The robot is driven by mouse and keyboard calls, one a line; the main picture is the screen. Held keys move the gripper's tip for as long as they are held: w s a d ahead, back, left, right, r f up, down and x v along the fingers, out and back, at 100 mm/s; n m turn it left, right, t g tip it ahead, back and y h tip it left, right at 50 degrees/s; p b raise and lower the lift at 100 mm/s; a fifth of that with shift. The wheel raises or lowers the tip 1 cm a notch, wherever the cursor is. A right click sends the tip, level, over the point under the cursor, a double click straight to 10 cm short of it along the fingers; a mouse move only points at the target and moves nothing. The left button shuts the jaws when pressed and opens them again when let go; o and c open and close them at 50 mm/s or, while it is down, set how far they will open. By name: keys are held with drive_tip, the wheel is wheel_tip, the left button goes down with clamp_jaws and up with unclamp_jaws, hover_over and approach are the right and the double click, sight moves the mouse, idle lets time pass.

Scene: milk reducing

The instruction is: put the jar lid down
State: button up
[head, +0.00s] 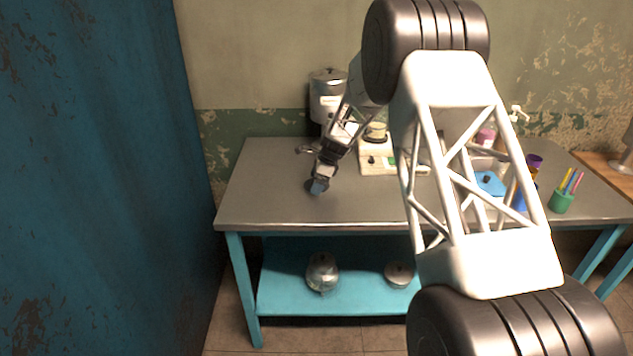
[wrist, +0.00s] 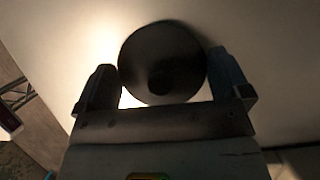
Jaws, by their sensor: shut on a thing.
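The jar lid (wrist: 162,60) is a dark round disc with a small round knob, seen in the wrist view between my two fingers. My gripper (wrist: 163,80) is shut on it, one finger at each side. In the head view my gripper (head: 317,188) is low over the left front part of the grey table top (head: 270,190). The lid is too small and dark there to make out clearly. I cannot tell whether it touches the table.
A white and metal appliance (head: 326,95) stands at the back left. A cream-coloured device (head: 378,163) is right of my gripper. A blue item (head: 490,183) and a green pen cup (head: 561,202) stand at the right. Metal pots (head: 322,272) sit on the lower shelf. The table's left front is clear.

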drive_tip(key=shift+f, duration=0.1)
drive_tip(key=o, duration=0.6)
drive_tip(key=v, duration=1.2)
drive_tip(key=shift+s, duration=0.1)
idle(0.8)
